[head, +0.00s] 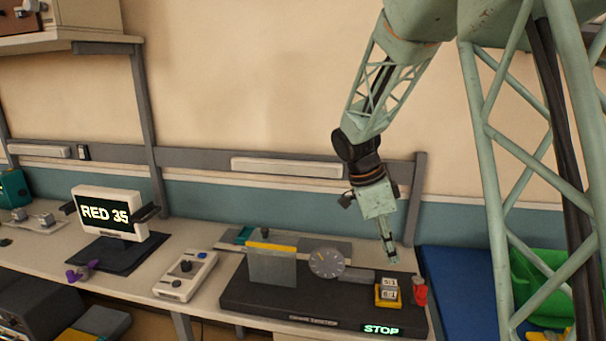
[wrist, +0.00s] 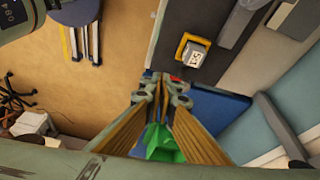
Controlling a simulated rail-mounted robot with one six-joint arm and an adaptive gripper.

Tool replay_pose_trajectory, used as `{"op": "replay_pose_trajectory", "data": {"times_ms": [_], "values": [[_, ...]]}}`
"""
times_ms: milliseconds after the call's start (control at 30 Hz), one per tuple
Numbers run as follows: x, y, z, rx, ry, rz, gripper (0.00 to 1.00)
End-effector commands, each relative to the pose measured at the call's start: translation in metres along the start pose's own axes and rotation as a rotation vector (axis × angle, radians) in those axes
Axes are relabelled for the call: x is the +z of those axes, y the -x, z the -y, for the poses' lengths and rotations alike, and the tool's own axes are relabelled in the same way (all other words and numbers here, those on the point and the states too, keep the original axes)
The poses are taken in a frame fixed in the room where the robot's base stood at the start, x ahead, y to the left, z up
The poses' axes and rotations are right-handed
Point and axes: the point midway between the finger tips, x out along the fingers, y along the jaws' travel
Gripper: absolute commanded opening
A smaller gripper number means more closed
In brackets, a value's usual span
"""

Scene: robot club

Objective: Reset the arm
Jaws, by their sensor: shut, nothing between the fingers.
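My arm comes down from the top right in the head view, and my gripper (head: 392,257) points downward above the right end of a dark base. In the wrist view the fingers of my gripper (wrist: 160,80) are together, with nothing held. Just below and to the side of it in the head view is a yellow-framed block with number flaps (head: 388,292). The same block (wrist: 193,53) shows beyond the fingertips in the wrist view. A red piece (head: 420,291) stands beside it.
The dark base (head: 300,306) bears an upright grey plate (head: 271,265), a dial (head: 326,263) and a lit STOP sign (head: 381,330). Left are a control box (head: 186,276) and a screen reading RED 35 (head: 107,213). A green bin (head: 540,270) is at right, past a blue surface (head: 455,280).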

Motion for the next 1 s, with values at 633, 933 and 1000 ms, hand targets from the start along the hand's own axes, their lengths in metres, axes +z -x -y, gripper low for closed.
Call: {"op": "replay_pose_trajectory", "data": {"times_ms": [633,933,1000], "values": [[-0.032,0.072,-0.08,-0.067,0.305,0.073,0.0],[-0.043,0.099,-0.121,-0.11,0.455,0.099,0.0],[-0.046,0.105,-0.13,-0.122,0.49,0.103,0.0]]}}
